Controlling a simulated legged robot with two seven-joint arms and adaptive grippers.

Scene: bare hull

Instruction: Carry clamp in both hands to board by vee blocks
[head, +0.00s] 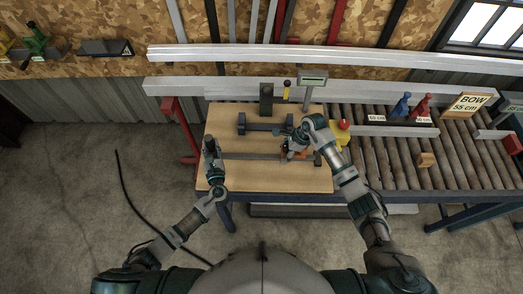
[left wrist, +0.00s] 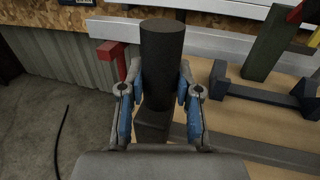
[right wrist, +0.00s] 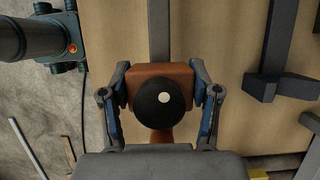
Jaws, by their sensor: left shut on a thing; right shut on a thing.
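The clamp is a long grey bar (head: 252,156) with a dark end at left and an orange-brown head at right. It lies across or just above the light wooden board (head: 270,178); I cannot tell if it touches. My left gripper (head: 211,147) is shut on the clamp's dark cylindrical end, which shows between the fingers in the left wrist view (left wrist: 160,65). My right gripper (head: 292,146) is shut on the orange-brown head (right wrist: 178,71), which has a black round knob. Dark blocks joined by a bar, perhaps the vee blocks (head: 262,126), stand behind the clamp.
A dark upright block (head: 265,98) and a grey display on a post (head: 313,80) stand at the back. A red bracket (head: 182,130) is at left. The board's front is clear.

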